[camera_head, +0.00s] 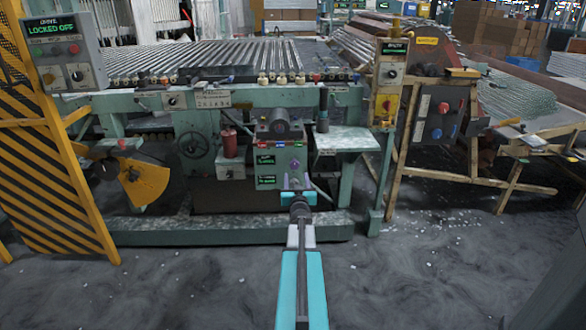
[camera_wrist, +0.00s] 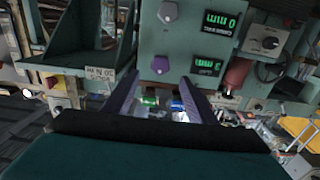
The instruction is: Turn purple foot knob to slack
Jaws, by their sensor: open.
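A green control box (camera_head: 279,153) carries two small green-lit displays and purple knobs. A second purple knob (camera_wrist: 160,65) is lower, beyond and between my fingertips. I cannot read which is the foot knob. My gripper (camera_wrist: 160,88) is open, with two purplish fingers apart and nothing between them. In the head view my gripper (camera_head: 297,182) is in front of the box's lower face, partly covering it. I cannot tell whether it touches anything.
A red cylinder (camera_head: 230,142) stands left of the box, near a handwheel (camera_head: 194,145). A pale side shelf (camera_head: 345,139) juts out to the right. A yellow striped guard (camera_head: 50,170) is at the far left. The grey floor in front is mostly open.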

